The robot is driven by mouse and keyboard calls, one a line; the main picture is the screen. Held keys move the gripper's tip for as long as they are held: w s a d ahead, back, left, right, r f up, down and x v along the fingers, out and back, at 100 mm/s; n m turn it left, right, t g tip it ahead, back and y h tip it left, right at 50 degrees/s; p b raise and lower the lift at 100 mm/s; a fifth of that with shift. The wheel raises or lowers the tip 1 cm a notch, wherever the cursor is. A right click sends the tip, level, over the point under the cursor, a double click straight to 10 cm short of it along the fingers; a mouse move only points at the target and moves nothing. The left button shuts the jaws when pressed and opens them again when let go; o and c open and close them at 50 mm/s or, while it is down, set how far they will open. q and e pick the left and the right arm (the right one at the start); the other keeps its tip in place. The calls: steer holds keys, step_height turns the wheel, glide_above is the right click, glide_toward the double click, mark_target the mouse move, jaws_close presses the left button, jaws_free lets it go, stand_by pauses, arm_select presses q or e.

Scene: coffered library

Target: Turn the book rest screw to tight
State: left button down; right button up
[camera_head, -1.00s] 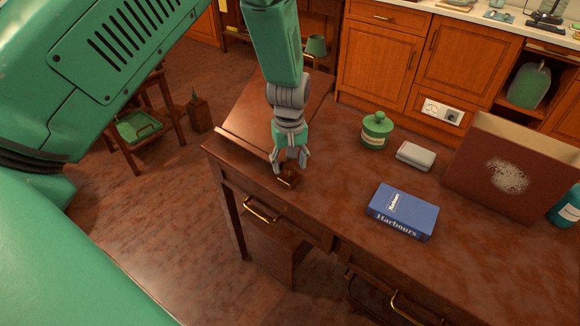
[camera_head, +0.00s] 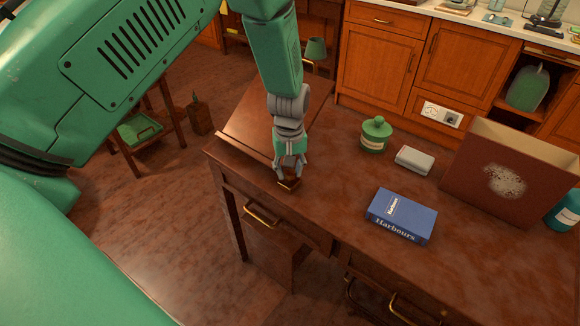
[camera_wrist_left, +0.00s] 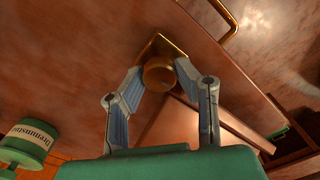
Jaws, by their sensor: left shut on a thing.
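The book rest (camera_head: 262,112) is a sloped dark wooden board at the left end of the desk, partly hidden by my arm. Its screw shows in the left wrist view as a round brass knob (camera_wrist_left: 158,75) on a brass plate (camera_wrist_left: 158,47). In the head view the screw (camera_head: 289,184) is mostly hidden under my fingers. My left gripper (camera_head: 290,174) points down with its fingers shut on the knob, one on each side; it also shows in the left wrist view (camera_wrist_left: 159,78). No mark for tight can be made out. My right gripper is not in view.
On the desk (camera_head: 330,205) stand a green lidded jar (camera_head: 374,138), a small pale box (camera_head: 414,160), a blue book (camera_head: 402,215), a large dark box (camera_head: 505,180) and a blue bottle (camera_head: 566,208). A brass drawer handle (camera_head: 262,218) is on the desk's front.

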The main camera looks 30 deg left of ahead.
mark_target(290, 171)
arm_select(q)
steer(key=shift+w, duration=0.1)
steer(key=c, duration=1.2)
jaws_free()
steer(key=shift+r, duration=0.1)
step_height(290, 171, up, 12)
steer(key=shift+f, duration=0.2)
